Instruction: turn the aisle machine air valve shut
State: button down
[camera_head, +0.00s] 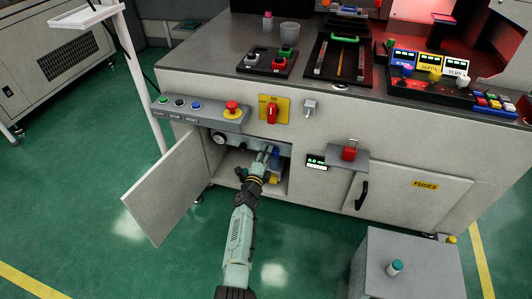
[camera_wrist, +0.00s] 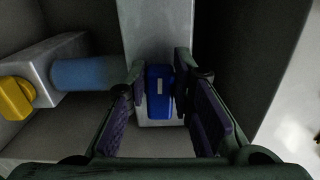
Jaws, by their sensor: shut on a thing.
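My gripper (camera_head: 266,153) reaches into the open cabinet under the machine. In the wrist view my gripper (camera_wrist: 160,78) has one finger on each side of a blue handle (camera_wrist: 160,92) and is shut on it. The blue handle stands in front of a light grey upright block (camera_wrist: 157,28), its long side running along the block. In the head view my fingers hide most of it; a blue part (camera_head: 276,156) shows beside them, and I cannot tell if it is the same handle. No marking for the valve's open or shut position is readable.
A yellow knob (camera_wrist: 16,99) on a grey block and a blue pipe (camera_wrist: 85,74) sit left of my fingers. The cabinet door (camera_head: 165,190) stands open at the left. A round gauge (camera_head: 218,138) is at the opening's upper left. A grey box (camera_head: 405,265) stands front right.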

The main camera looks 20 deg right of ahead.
jog(key=shift+w+n, duration=0.1)
jog(key=shift+n, duration=0.3)
jog(key=c, duration=1.4)
grip_release()
